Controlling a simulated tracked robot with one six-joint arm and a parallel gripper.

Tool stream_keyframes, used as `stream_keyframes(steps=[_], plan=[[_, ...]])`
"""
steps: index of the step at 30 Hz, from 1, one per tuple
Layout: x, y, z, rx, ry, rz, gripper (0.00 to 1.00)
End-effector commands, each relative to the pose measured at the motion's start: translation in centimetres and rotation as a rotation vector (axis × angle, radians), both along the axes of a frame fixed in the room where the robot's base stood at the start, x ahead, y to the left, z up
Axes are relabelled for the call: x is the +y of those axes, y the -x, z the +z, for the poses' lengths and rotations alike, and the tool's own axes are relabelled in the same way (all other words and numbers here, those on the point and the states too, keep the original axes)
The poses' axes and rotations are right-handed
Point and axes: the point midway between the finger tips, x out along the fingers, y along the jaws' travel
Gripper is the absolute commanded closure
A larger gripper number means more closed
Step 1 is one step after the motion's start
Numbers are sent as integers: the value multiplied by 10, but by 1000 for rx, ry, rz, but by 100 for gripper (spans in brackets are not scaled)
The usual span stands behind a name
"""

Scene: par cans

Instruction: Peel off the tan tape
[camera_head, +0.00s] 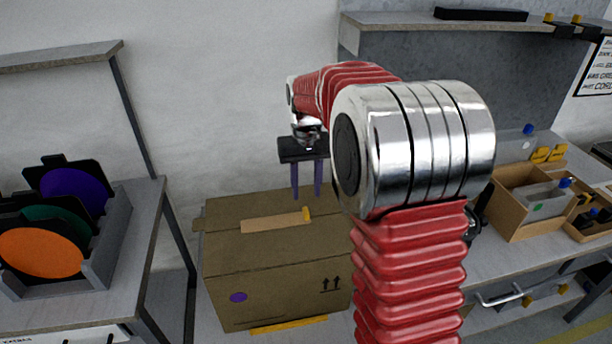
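The tan tape (272,222) is a strip lying on the top of a closed brown cardboard box (265,295). The strip runs left to right, and its right end has a small yellow-orange tab (306,214). My gripper (306,194) points down above the box, near the right part of the strip. Its two dark purple fingers are apart with a gap between them, and nothing shows in the gap. I cannot tell how far the fingertips are above the box top. My arm hides the box's right side.
A grey rack (105,235) with purple, green and orange discs stands on the left bench. On the right bench (475,262) are cardboard trays (515,205) with small parts. A shelf (400,20) is at the upper right. A yellow strip (288,324) lies at the box's bottom front.

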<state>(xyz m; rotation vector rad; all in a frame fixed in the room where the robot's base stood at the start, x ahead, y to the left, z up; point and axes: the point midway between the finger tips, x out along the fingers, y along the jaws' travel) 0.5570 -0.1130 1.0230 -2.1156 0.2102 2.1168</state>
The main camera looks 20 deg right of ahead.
Motion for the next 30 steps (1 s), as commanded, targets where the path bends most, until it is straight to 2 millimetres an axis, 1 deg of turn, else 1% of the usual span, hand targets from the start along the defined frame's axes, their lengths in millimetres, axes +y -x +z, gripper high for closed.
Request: stream_keyframes(steps=[1,9,15,19,27,28,30], plan=[[0,0,-8,3,-1,0,66],[0,1,-46,2,0,-1,66],[-1,0,-67,1,0,-1,66],[-1,0,-73,0,0,-2,66],[-1,0,-74,0,0,-2,66],[-1,0,-74,0,0,-2,66],[-1,0,-74,0,0,-2,71]])
